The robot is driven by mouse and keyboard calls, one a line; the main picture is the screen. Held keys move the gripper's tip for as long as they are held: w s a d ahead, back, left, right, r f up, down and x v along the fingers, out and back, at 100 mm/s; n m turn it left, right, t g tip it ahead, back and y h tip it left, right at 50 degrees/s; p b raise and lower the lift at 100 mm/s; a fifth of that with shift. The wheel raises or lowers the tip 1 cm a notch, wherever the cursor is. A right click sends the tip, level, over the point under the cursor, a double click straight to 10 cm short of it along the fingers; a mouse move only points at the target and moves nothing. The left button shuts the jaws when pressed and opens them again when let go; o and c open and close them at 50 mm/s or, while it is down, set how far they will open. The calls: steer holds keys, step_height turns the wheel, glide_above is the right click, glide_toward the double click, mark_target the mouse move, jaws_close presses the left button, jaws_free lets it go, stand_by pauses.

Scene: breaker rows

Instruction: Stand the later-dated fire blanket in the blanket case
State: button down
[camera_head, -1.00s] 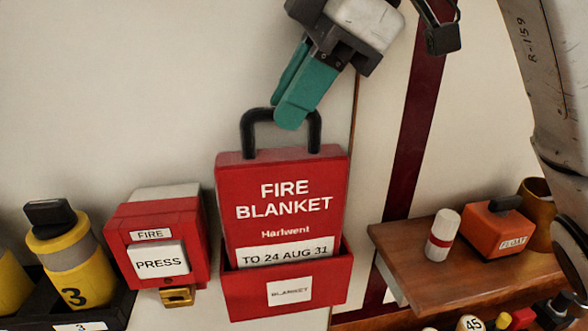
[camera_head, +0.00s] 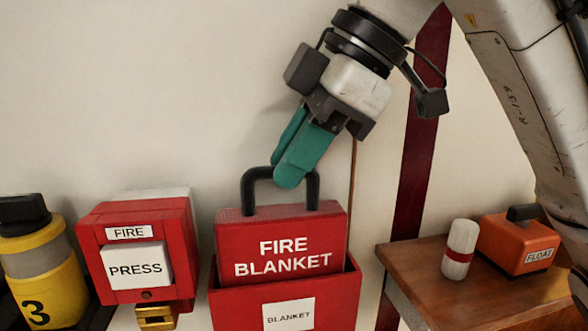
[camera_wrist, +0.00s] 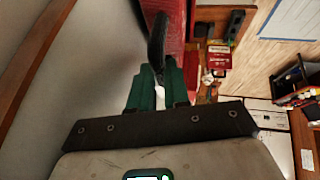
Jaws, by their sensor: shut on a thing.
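The red fire blanket (camera_head: 281,247) has white lettering and a black loop handle (camera_head: 252,190). It stands upright with its lower part inside the red blanket case (camera_head: 240,303) on the wall; the case's front hides the date strip. My gripper (camera_head: 291,165), with green fingers, is shut on the handle from above. In the wrist view the black handle (camera_wrist: 156,42) runs down between the green fingers (camera_wrist: 159,88), with the red blanket (camera_wrist: 170,14) beyond. I cannot tell whether the blanket touches the case's bottom.
Left of the case is a red fire press box (camera_head: 138,265) with a brass piece below, then a yellow cylinder (camera_head: 42,280) marked 3. To the right, a wooden shelf (camera_head: 425,265) holds a white-and-red cylinder (camera_head: 460,249) and an orange float box (camera_head: 517,242).

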steer(key=c, duration=1.1)
jaws_free()
steer(key=shift+f, duration=0.1)
steer(key=v, duration=1.2)
